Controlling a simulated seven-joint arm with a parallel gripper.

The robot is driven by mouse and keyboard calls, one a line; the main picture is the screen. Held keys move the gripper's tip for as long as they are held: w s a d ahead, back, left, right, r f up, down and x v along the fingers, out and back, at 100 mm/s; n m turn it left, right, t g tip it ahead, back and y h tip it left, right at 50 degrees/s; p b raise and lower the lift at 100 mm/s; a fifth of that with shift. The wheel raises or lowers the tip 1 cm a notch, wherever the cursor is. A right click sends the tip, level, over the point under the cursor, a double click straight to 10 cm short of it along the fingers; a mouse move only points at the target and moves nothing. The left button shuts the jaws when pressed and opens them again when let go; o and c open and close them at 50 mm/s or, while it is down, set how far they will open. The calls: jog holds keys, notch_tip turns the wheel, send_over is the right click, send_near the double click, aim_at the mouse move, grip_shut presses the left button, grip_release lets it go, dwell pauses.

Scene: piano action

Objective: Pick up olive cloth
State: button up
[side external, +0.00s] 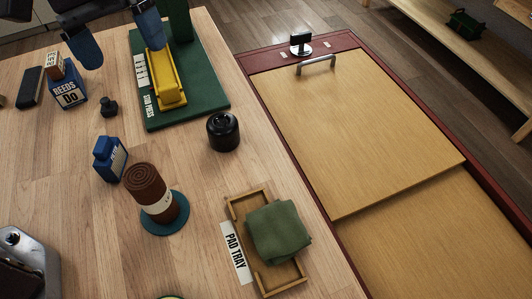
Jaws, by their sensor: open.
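The olive cloth (278,233) is a folded green square. It lies in the small wooden pad tray (238,208), near the table's right edge, and covers much of the tray's right side. A white label reading "PAD TRAY" lies along the tray's left side. My gripper (117,36) shows at the top left, with two dark blue fingers spread wide apart. It appears empty, and it is far from the cloth, above the far part of the table near the green press board.
A brown roll (147,188) stands on a teal disc left of the tray. A wooden-panelled, red-edged case (350,125) lies right of the table.

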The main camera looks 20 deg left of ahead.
jog(key=w+d+f+n+g+h, duration=0.3)
jog(key=w+d+f+g, duration=0.1)
jog(key=d+f, duration=0.6)
jog(key=n+g+h, duration=0.3)
jog(key=n+h, duration=0.1)
send_near(274, 222)
jog(key=v, duration=0.3)
jog(key=shift+w+a+r, duration=0.1)
jog(key=shift+w+r, duration=0.05)
jog(key=shift+r, duration=0.25)
jog(key=shift+f, duration=0.2)
jog(key=x, duration=1.3)
jog(key=shift+a+f, duration=0.1)
jog(key=c, duration=0.9)
